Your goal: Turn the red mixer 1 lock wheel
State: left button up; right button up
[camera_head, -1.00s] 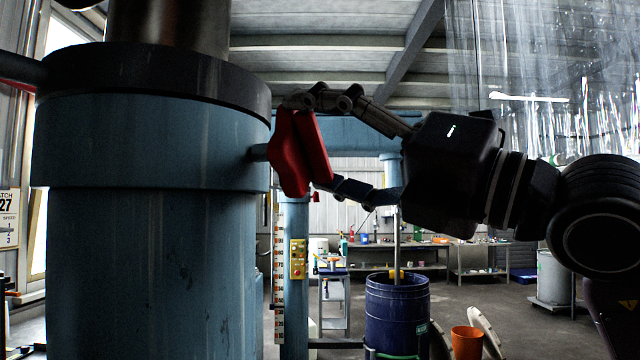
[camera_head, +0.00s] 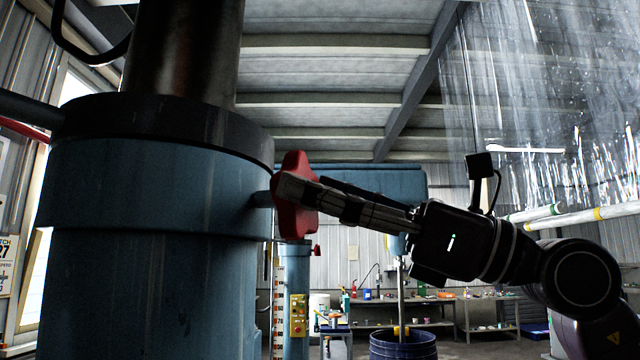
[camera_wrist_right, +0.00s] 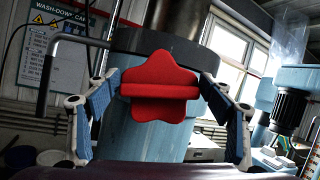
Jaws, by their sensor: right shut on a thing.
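The red lock wheel (camera_head: 297,222) is a lobed knob on a short stem at the right side of the blue column (camera_head: 150,200). In the right wrist view the wheel (camera_wrist_right: 160,75) is face-on in the middle. My right gripper (camera_head: 298,188) reaches in from the right and is shut on the wheel. In the wrist view one finger of the gripper (camera_wrist_right: 158,90) is at each side of the wheel. In the head view the near finger hides the middle of the wheel. My left gripper is not in view.
A black collar (camera_head: 165,125) tops the blue column. A second machine with a yellow control panel (camera_head: 298,315) stands behind. A blue drum (camera_head: 403,345) and workbenches (camera_head: 480,310) are farther back. The space around my right forearm looks clear.

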jog(key=n+g+p, duration=0.1)
jog(key=n, duration=0.2)
jog(key=n+g, duration=0.2)
jog(key=n, duration=0.1)
jog(key=shift+n+g+p, duration=0.3)
jog(key=shift+p, duration=0.1)
jog(key=n+g+p, duration=0.1)
jog(key=n, duration=0.1)
jog(key=n+h+p, duration=0.1)
jog(key=n, duration=0.1)
jog(key=shift+s+a+n+g, duration=0.1)
jog(key=shift+s+n+g, duration=0.05)
jog(key=shift+n+g, duration=0.25)
jog(key=n+p, duration=0.1)
jog(key=n, duration=0.1)
jog(key=n+g+h+p, duration=0.1)
jog(key=n, duration=0.1)
jog(key=shift+f+n+h, duration=0.1)
jog(key=shift+n+h, duration=0.2)
jog(key=shift+n, duration=0.1)
jog(key=shift+f+n+h+p, duration=0.15)
jog(key=shift+n+h+p, duration=0.25)
jog(key=shift+n+p, duration=0.4)
jog(key=shift+f+n+h+p, duration=0.1)
jog(key=shift+n+h+p, duration=0.35)
jog(key=shift+n, duration=0.65)
jog(key=o, duration=1)
